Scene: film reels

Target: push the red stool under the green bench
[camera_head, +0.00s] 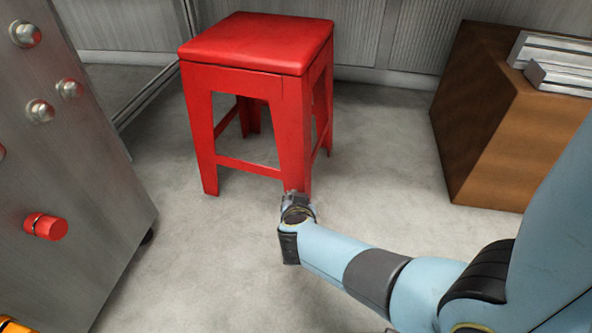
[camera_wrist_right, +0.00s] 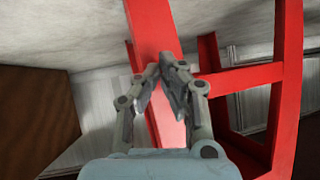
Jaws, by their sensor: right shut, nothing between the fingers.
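The red stool (camera_head: 257,45) stands upright on the grey floor, left of centre in the head view, with a padded square seat and four-sided leg frame. My right gripper (camera_head: 293,196) is low at the stool's near right leg. In the right wrist view the shut gripper (camera_wrist_right: 165,62) has its fingertips in front of a red stool leg (camera_wrist_right: 151,30), with nothing held between them. I cannot tell whether they touch the leg. The green bench is not visible in either view. My left gripper is not in view.
A metal cabinet (camera_head: 75,170) with a red knob (camera_head: 46,226) stands at the left. A brown box (camera_head: 495,120) with metal pieces (camera_head: 556,62) on top stands at the right. A grey panelled wall (camera_head: 400,35) runs behind the stool. The floor (camera_head: 200,260) in front is clear.

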